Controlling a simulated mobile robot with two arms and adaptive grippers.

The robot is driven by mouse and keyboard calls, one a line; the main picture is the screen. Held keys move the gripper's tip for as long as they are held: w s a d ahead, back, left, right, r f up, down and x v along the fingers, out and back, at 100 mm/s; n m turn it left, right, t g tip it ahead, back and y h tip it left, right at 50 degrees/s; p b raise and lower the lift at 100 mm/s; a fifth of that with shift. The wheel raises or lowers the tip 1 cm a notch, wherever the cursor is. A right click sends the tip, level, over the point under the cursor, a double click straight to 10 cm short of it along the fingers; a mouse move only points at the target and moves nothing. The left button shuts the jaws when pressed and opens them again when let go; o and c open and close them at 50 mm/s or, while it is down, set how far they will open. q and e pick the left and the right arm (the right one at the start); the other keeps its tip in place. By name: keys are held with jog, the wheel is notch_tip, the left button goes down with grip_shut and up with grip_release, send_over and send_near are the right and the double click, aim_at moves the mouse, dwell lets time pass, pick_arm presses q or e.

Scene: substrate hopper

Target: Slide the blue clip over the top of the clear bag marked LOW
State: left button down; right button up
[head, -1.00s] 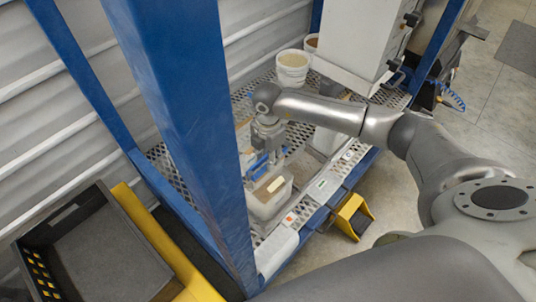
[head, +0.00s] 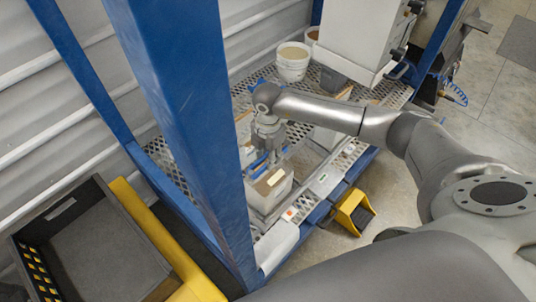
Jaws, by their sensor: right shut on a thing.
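My right gripper (head: 266,152) points down behind the blue front post, inside the frame. It is shut on the blue clip (head: 257,166), a narrow bar that shows on both sides of the fingers. The clear bag (head: 268,192) stands upright on the mesh deck just below, with brownish contents and a pale label near its top. The clip is at the bag's upper edge; I cannot tell whether it is around the edge or just above it. The bag's lettering is too small to read. My left gripper is not in view.
The blue post (head: 190,130) stands close to the left of the bag. A black tray (head: 100,250) is at lower left and a yellow pedal (head: 352,212) on the floor at right.

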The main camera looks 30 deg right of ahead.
jog(key=o, duration=1)
jog(key=shift+o, duration=0.2)
jog(key=o, duration=0.6)
jog(key=shift+c, duration=0.2)
jog(key=shift+r, duration=0.1)
notch_tip(320, 180, up, 7)
jog(key=p, duration=0.5)
jog(key=shift+p, duration=0.35)
